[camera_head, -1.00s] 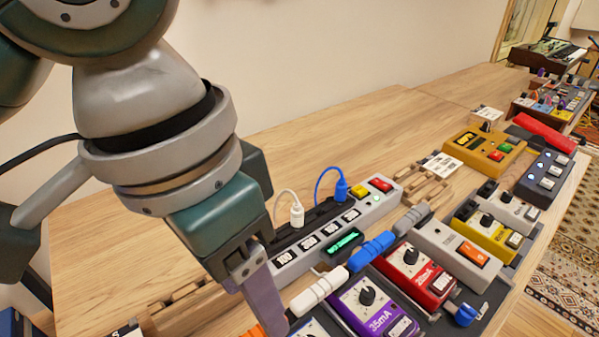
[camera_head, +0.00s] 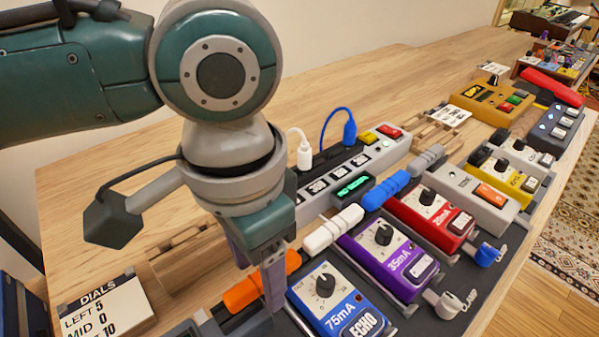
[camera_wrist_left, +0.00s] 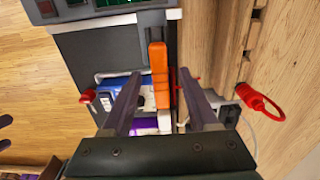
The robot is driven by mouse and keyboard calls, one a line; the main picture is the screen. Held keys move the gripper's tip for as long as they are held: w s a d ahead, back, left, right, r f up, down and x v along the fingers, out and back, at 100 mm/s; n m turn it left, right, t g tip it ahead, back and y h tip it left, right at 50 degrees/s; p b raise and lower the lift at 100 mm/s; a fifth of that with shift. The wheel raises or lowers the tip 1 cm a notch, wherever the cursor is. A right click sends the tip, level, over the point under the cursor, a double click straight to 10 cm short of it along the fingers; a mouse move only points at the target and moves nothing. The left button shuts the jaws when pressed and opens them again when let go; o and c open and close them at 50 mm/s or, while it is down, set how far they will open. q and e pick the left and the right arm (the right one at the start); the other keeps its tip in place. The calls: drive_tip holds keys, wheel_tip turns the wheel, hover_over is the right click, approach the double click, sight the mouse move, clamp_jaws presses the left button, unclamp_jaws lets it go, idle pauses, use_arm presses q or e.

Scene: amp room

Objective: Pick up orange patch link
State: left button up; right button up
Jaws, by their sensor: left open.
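The orange patch link (camera_head: 262,281) is a stubby bar lying across the dark pedal board, behind the blue 75mA pedal (camera_head: 335,302). In the left wrist view the orange patch link (camera_wrist_left: 159,75) runs up the middle between my fingers. My left gripper (camera_head: 257,288) is open and low at the link, pointing down. One finger hides part of the link in the head view. In the left wrist view the left gripper (camera_wrist_left: 160,80) has a finger on each side of the link, with gaps visible.
A white patch link (camera_head: 332,231) and a blue one (camera_head: 385,190) lie further along the row. The purple 35mA pedal (camera_head: 388,258) and a power strip (camera_head: 352,175) stand close by. A DIALS card (camera_head: 100,305) is at front left. Bare wood lies behind.

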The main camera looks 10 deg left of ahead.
use_arm(q)
drive_tip(key=shift+f, duration=0.3)
clamp_jaws()
idle(0.3)
